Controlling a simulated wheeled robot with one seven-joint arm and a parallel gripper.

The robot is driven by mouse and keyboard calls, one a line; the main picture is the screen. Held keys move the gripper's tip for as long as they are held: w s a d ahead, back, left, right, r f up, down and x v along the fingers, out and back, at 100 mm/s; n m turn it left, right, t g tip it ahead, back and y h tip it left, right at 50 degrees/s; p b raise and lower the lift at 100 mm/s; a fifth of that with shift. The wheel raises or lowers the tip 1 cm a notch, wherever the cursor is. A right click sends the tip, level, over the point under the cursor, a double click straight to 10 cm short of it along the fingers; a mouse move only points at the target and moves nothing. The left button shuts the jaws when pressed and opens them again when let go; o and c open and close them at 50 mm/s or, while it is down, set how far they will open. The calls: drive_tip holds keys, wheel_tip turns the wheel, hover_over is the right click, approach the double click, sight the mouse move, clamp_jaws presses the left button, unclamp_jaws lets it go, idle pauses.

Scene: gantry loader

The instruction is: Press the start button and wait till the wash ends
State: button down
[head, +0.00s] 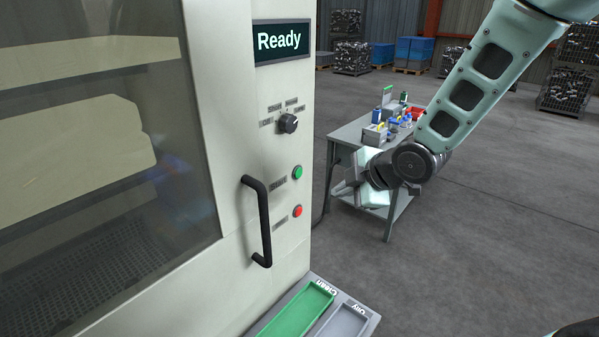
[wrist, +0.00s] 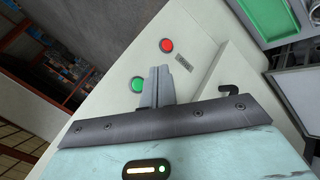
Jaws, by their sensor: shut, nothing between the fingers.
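The washer's green button (head: 297,172) is on the white front panel, above a red button (head: 297,211). In the wrist view the green button (wrist: 138,84) is just left of the fingertips and the red button (wrist: 167,46) is beyond them. My gripper (wrist: 163,72) is shut and empty, in front of the panel; I cannot tell how far off. In the head view my gripper (head: 347,188) is to the right of the panel. The display (head: 281,41) reads "Ready". The selector knob (head: 288,123) sits below it.
The washer door (head: 100,130) has a dark window and a black handle (head: 259,222); it looks shut. A green tray (head: 300,308) and a grey tray (head: 342,321) lie below the panel. A grey table (head: 345,133) with small items stands behind my arm. Open floor lies at right.

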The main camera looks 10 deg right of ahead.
sight(298, 173)
drive_tip(key=shift+w, duration=0.1)
drive_tip(key=w+a+b, duration=0.1)
drive_tip(key=w+a, duration=0.4)
drive_tip(key=w, duration=0.2)
drive_tip(key=shift+a, duration=0.15)
idle(2.0)
drive_tip(key=shift+w+a+b, duration=0.2)
drive_tip(key=shift+w+b, duration=0.1)
drive_tip(key=shift+b, duration=0.05)
drive_tip(key=shift+w+a, duration=0.2)
drive_tip(key=shift+w, duration=0.1)
idle(0.7)
drive_tip(key=shift+s, duration=0.1)
drive_tip(key=shift+s+d, duration=0.45)
drive_tip(key=shift+s, duration=0.1)
